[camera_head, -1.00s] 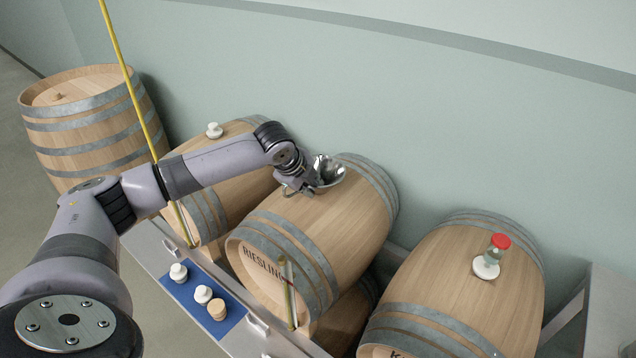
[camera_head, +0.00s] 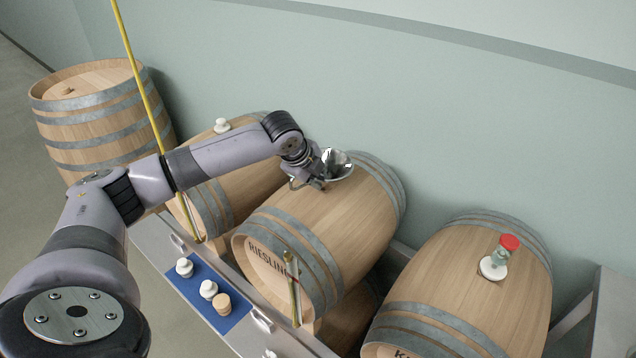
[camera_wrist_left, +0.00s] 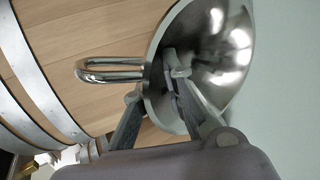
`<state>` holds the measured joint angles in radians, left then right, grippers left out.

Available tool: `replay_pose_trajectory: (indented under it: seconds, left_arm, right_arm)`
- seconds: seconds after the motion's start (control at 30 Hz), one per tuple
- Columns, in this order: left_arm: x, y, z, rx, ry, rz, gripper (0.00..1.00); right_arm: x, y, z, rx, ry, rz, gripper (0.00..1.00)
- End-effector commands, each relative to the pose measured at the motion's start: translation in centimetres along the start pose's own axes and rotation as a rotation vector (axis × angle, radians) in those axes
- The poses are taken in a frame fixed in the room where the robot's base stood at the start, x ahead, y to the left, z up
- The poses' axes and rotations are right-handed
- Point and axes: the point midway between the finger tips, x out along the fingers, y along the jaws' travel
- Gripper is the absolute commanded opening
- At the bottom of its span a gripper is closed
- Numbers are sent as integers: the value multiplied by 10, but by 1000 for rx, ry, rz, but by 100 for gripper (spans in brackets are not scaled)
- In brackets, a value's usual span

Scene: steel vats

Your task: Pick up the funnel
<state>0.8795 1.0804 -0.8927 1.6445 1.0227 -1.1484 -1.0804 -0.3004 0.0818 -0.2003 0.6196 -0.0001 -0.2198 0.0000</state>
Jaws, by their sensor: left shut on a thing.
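The funnel (camera_head: 338,163) is a shiny steel cone with a looped side handle, over the top of the barrel marked RIESLING (camera_head: 345,207). My left gripper (camera_head: 316,180) is shut on the funnel at its near side. In the left wrist view the funnel (camera_wrist_left: 218,62) shows its bright inside, with one finger inside the rim and one outside. Its handle (camera_wrist_left: 112,70) sticks out to the left, over the barrel's wood. The spout is hidden, so I cannot tell whether it is clear of the barrel. My right gripper is not in view.
A barrel with a white bung (camera_head: 221,125) lies behind my arm. A blue mat (camera_head: 240,308) holds several bungs.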

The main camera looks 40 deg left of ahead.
Motion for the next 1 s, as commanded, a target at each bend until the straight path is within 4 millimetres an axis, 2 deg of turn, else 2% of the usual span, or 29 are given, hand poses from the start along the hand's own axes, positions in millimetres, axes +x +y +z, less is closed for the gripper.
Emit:
replay_pose_trajectory:
  seconds: [0.27,0.6,0.8,1.0]
  left_arm:
    - [-49,-32,0,1,0,-11,0]
    - [-126,-79,0,0,1,-10,0]
    - [-152,-94,0,0,1,-7,0]
    - [-160,-98,0,0,0,-4,0]
  right_arm:
    - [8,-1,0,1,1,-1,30]
    - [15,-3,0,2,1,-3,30]
    - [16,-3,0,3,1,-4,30]
    - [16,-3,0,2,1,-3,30]
